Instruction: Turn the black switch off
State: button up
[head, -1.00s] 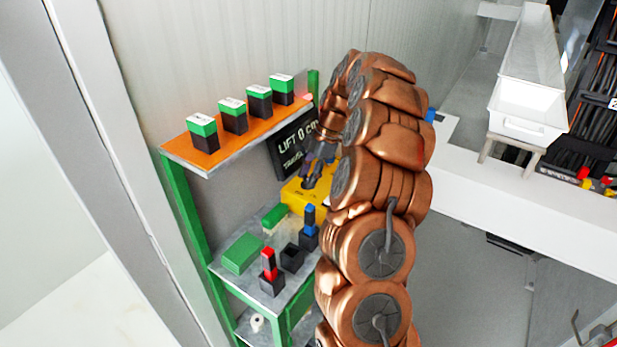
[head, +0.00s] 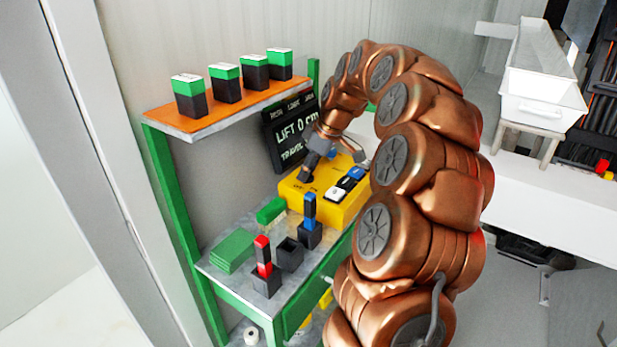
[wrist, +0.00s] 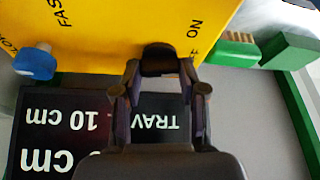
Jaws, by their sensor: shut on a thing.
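The yellow control box (head: 330,205) stands on the lower shelf and fills the top of the wrist view (wrist: 100,25). The black switch (wrist: 158,58) sits near the box edge, beside an upside-down "ON" label. My gripper (wrist: 160,70) has one finger on each side of the switch and is shut on it. In the head view my gripper (head: 306,176) reaches down to the left end of the box, and its fingers largely hide the switch there. The switch's exact position is hard to tell. A second label by the right finger is mostly covered.
A blue knob (wrist: 36,62) stands on the box near "SLOW" and "FAST" lettering. A dark display (head: 290,135) reading "LIFT 0 cm" is behind the box. Green-and-black blocks (head: 226,84) line the orange upper shelf (head: 165,118). Red (head: 264,262) and blue (head: 309,215) pieces stand in black holders.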

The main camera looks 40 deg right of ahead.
jog(key=shift+m+h+b, duration=0.3)
jog(key=shift+m+b, duration=0.3)
jog(key=shift+m, duration=0.4)
jog(key=shift+a, duration=0.1)
jog(key=o, duration=0.9)
jog(key=shift+c, duration=0.2)
jog(key=shift+s+r, duration=0.1)
jog(key=v, duration=1.1)
jog(key=shift+s+r, duration=0.3)
jog(key=shift+r, duration=0.05)
